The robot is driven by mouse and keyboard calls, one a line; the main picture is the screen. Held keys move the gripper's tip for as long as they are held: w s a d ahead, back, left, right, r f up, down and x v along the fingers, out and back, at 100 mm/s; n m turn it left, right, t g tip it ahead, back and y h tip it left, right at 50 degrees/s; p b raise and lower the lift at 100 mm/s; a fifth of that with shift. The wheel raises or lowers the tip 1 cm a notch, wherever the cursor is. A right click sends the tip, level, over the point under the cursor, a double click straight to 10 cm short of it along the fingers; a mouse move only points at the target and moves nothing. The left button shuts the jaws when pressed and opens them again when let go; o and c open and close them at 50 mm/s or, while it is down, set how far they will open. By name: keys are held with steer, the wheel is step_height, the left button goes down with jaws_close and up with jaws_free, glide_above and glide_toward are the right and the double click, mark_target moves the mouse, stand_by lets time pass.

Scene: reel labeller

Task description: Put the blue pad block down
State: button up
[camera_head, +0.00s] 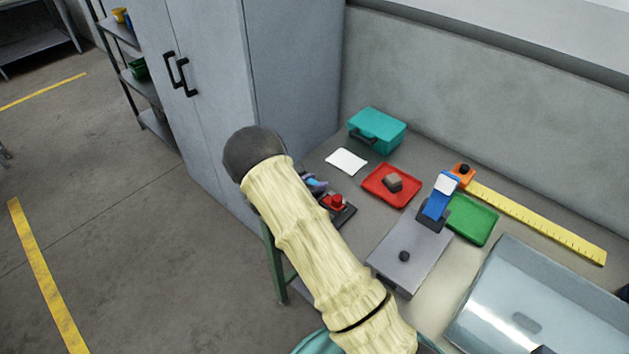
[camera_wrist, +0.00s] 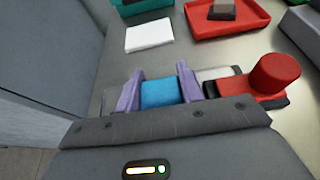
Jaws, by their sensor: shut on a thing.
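The blue pad block (camera_wrist: 158,93) sits between the two purple fingers of my gripper (camera_wrist: 160,88) in the wrist view, and the gripper is shut on it. In the head view the blue block (camera_head: 313,181) shows only as a small patch beside my arm, near the table's left edge. My arm hides most of the gripper there. I cannot tell whether the block touches the table. A dark-based piece with a red knob (camera_wrist: 275,75) is close to the right of the gripper; the red knob also shows in the head view (camera_head: 337,201).
A white card (camera_head: 346,161), a red tray (camera_head: 378,198) with a grey-brown block (camera_head: 393,182), and a teal case (camera_head: 377,130) lie beyond. A grey device with a blue upright (camera_head: 437,200), a green tray (camera_head: 472,220) and a yellow ruler (camera_head: 540,222) are right. A grey cabinet (camera_head: 290,70) stands left.

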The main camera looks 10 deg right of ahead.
steer(key=shift+f, duration=0.15)
steer(key=o, duration=1)
steer(key=shift+r, duration=0.2)
steer(key=b+v, duration=0.2)
steer(key=v, duration=0.9)
steer(key=shift+s+a+r, duration=0.2)
steer(key=shift+s+a, duration=0.05)
steer(key=shift+a, duration=0.15)
